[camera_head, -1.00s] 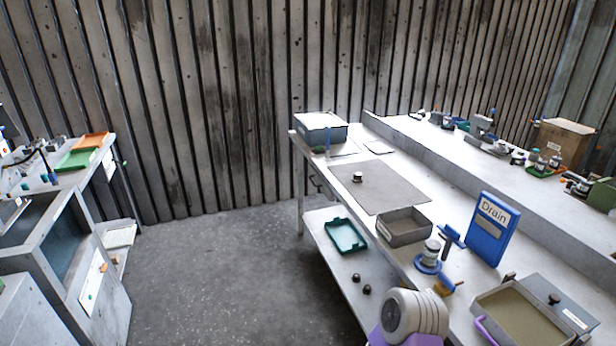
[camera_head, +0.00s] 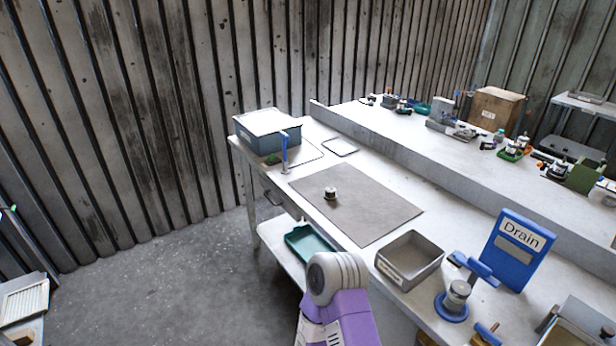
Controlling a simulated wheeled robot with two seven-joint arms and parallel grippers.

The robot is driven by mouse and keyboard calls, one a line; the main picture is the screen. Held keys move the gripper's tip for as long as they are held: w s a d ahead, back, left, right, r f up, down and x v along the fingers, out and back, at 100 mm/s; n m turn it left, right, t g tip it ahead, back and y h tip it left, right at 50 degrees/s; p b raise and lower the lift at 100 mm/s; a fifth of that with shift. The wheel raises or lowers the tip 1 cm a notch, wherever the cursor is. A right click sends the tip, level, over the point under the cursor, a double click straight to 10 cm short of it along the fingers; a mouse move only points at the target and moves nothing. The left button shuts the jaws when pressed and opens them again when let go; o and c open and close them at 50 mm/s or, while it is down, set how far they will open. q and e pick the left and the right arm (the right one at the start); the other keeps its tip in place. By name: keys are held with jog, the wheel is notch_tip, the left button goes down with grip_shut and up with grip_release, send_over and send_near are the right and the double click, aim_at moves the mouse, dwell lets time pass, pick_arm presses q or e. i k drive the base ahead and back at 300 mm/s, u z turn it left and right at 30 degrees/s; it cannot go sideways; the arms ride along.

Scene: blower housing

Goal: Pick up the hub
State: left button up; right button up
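A metal cylinder (camera_head: 458,291) sits in a blue round base (camera_head: 450,309) nearer the front of the bench. A white and purple link of my arm rises from the bottom edge in front of the bench. Neither of my grippers shows in the head view.
A grey open bin (camera_head: 409,262) stands right of the mat's near end. A blue "Drain" holder (camera_head: 518,249) stands farther right. A lidded blue-grey box (camera_head: 268,135) and a blue upright post (camera_head: 284,152) are at the far end. A teal tray (camera_head: 308,243) lies on the lower shelf.

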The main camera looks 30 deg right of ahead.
aim_at(330, 194)
jog(key=i, duration=2.75)
jog(key=z, duration=2.45)
